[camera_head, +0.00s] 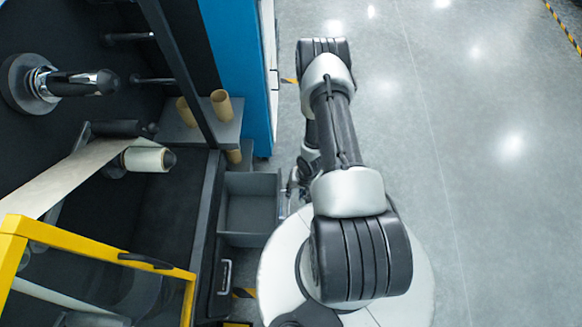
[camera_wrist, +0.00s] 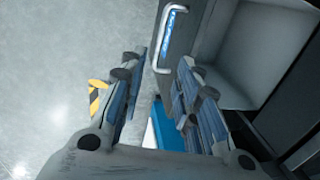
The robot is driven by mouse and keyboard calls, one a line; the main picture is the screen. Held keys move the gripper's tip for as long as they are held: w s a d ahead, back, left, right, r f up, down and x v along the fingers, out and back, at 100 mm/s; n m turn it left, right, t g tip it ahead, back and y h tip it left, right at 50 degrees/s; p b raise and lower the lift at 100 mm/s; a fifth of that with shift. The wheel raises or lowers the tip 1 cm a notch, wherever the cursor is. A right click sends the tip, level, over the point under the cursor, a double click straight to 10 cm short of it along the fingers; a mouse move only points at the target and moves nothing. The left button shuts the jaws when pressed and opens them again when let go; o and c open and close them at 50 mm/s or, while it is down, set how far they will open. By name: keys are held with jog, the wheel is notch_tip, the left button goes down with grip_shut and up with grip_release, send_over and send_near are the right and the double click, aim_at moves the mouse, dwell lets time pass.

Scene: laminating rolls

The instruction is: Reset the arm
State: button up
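My arm (camera_head: 338,130) is raised over my round white base in the head view, bent with its upper joint at the top. My gripper (camera_wrist: 157,88) shows in the wrist view with its two fingers spread apart and nothing between them. In the head view the gripper is mostly hidden behind my arm, with only a little of it showing at the arm's left side. The gripper is close to an open grey drawer (camera_head: 250,212). The drawer also shows in the wrist view (camera_wrist: 265,50), with its handle (camera_wrist: 167,40) just beyond the fingers.
The machine with a white roll (camera_head: 147,159) and a yellow-framed door (camera_head: 90,245) stands on the left. Brown cardboard tubes (camera_head: 221,105) stand on a grey shelf beside a blue panel (camera_head: 238,60). The grey floor (camera_head: 480,180) to the right is clear.

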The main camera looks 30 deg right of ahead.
jog(key=w+d+r+n+h, duration=0.15)
jog(key=w+r, duration=0.45)
jog(key=r, duration=0.6)
jog(key=w+d+r+n+h, duration=0.1)
jog(key=w+d+r, duration=0.3)
jog(key=r, duration=0.9)
jog(key=a+r+n+t+h, duration=0.1)
jog(key=a+r, duration=0.2)
jog(key=r, duration=0.5)
jog(key=a+r, duration=0.2)
jog(key=r, duration=0.7)
jog(key=s+a+r+n+t+y, duration=0.1)
jog(key=s+a+r+n, duration=0.1)
jog(key=s+a+r, duration=0.4)
jog(key=s+a+r+n+t, duration=0.1)
jog(key=s+a+r+n, duration=0.1)
jog(key=s+a+r, duration=0.4)
jog(key=s+r, duration=0.5)
jog(key=s, duration=0.2)
jog(key=shift+s+a+y, duration=0.15)
jog(key=shift+s+y, duration=0.05)
jog(key=shift+y, duration=0.15)
